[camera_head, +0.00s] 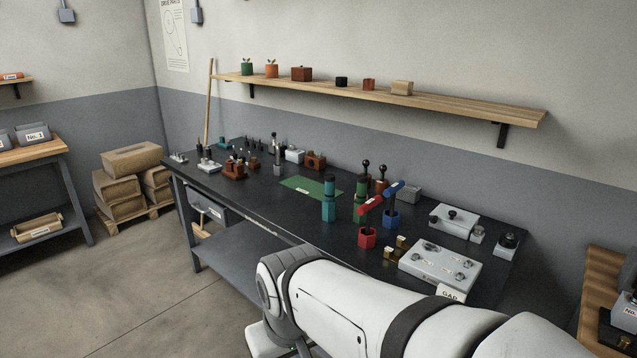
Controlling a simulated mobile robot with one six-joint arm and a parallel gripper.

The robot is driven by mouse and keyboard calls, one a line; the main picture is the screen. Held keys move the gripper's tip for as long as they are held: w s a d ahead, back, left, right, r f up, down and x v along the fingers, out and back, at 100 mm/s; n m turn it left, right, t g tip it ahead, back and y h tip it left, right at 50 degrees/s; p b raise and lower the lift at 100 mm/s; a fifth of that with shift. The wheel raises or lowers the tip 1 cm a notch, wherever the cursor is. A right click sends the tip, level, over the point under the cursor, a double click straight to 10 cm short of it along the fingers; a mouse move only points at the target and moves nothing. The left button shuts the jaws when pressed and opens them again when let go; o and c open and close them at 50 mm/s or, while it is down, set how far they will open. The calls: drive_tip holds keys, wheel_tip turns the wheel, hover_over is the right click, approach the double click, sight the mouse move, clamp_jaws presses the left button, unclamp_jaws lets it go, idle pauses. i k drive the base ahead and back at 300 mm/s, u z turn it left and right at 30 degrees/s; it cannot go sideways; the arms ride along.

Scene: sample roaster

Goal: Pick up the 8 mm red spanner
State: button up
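A red bar-shaped piece (371,204) with a small pale label tilts above a red hexagonal holder (367,238) on the dark bench, right of centre. It may be the red spanner, but its marking is too small to read. A similar blue piece (394,189) is just behind and right of it, above a blue holder (391,218). My white arm crosses the bottom of the picture, in front of the bench. My gripper is not visible, so its state and anything in it are hidden.
A teal cylinder (329,200) and a green one (360,200) stand close left of the red piece. A grey plate (440,264) with metal parts and small brass blocks (396,250) lie to the right. A green mat (312,187) lies mid-bench. Bare bench lies in front of the mat.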

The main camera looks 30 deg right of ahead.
sight(366, 208)
drive_tip(key=z, duration=0.65)
drive_tip(key=i, duration=1)
drive_tip(key=z, duration=0.6)
drive_tip(key=k, duration=0.9)
drive_tip(key=z, duration=0.2)
drive_tip(key=i, duration=0.9)
drive_tip(key=u, duration=0.1)
